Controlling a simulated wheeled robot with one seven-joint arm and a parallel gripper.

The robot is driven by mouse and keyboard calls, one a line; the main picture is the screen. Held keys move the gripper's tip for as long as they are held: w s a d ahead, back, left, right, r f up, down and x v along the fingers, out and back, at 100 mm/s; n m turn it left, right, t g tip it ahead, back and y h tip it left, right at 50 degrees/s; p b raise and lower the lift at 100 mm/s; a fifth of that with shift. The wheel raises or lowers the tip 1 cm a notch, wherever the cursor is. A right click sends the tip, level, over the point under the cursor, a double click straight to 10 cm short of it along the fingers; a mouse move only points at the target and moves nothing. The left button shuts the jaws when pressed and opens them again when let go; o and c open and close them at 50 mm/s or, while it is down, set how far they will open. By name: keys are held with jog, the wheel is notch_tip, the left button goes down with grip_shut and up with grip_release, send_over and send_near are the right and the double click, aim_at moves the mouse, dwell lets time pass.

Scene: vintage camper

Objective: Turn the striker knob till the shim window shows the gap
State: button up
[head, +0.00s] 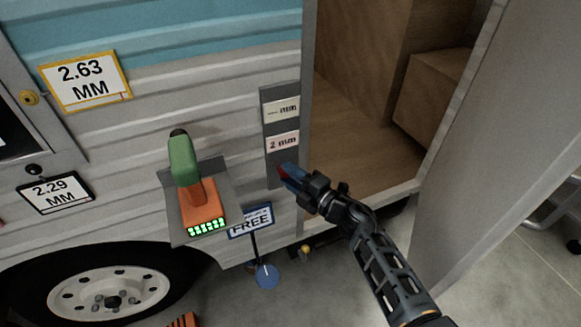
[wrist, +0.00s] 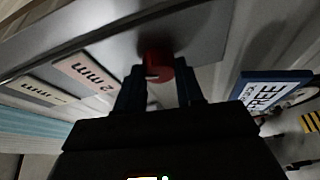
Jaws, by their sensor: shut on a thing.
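The striker knob (wrist: 157,66) is red and round. It sticks out of the lower part of a grey plate (head: 272,172) on the camper's door edge. My gripper (head: 288,173) is shut on the knob, one finger on each side in the wrist view (wrist: 160,88). Above the knob, the plate has two windows. The lower, pinkish window (head: 283,142) reads "2 mm". The upper, pale window (head: 281,110) ends in "mm", but its first part is too small to read.
A yellow-framed sign (head: 84,80) reads "2.63 MM", and a black-framed sign (head: 55,193) reads "2.29 MM". A blue sign (head: 251,221) reads "FREE". A green and orange tool (head: 203,205) rests on a grey shelf left of the plate. The open doorway (head: 355,130) is to the right.

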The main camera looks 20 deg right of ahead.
jog(key=shift+a+r+n+g+h+p, duration=0.1)
jog(key=shift+n+g+h+p, duration=0.35)
jog(key=shift+n+p, duration=1.05)
jog(key=o, duration=1)
jog(key=shift+o, duration=0.2)
jog(key=shift+s, duration=0.1)
jog(key=p+v, duration=0.1)
jog(key=v, duration=0.6)
jog(key=shift+s+d+p, duration=0.25)
jog(key=shift+p, duration=0.05)
